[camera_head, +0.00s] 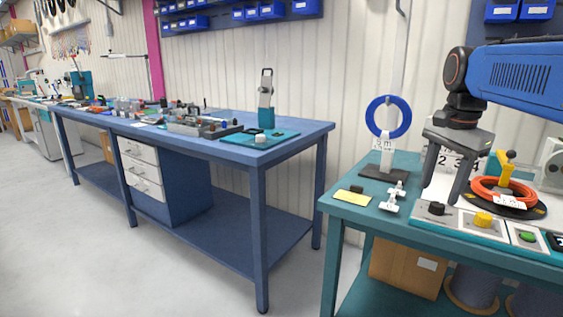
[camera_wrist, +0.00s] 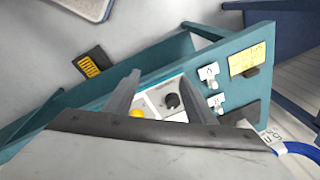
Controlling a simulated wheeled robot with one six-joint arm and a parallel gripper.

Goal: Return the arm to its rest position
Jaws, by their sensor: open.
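My gripper (camera_head: 440,196) hangs from my blue arm (camera_head: 530,82) at the right of the head view, fingers pointing down. Its two grey fingers are apart with nothing between them. It is over the front part of the teal bench (camera_head: 350,210), above the panel with a black knob (camera_head: 436,208) and a yellow button (camera_head: 482,219). In the wrist view the open gripper (camera_wrist: 160,77) also shows empty, with the black knob (camera_wrist: 172,100) and the yellow button (camera_wrist: 136,114) beyond the fingers. I cannot tell the exact height above the panel.
An orange cable coil (camera_head: 488,190) lies on a black disc right of the fingers. A blue coil (camera_head: 405,129) hangs on a stand to their left. A yellow pad (camera_head: 352,197) and white clips (camera_head: 393,199) lie nearby. A blue workbench (camera_head: 215,148) stands left, across open floor.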

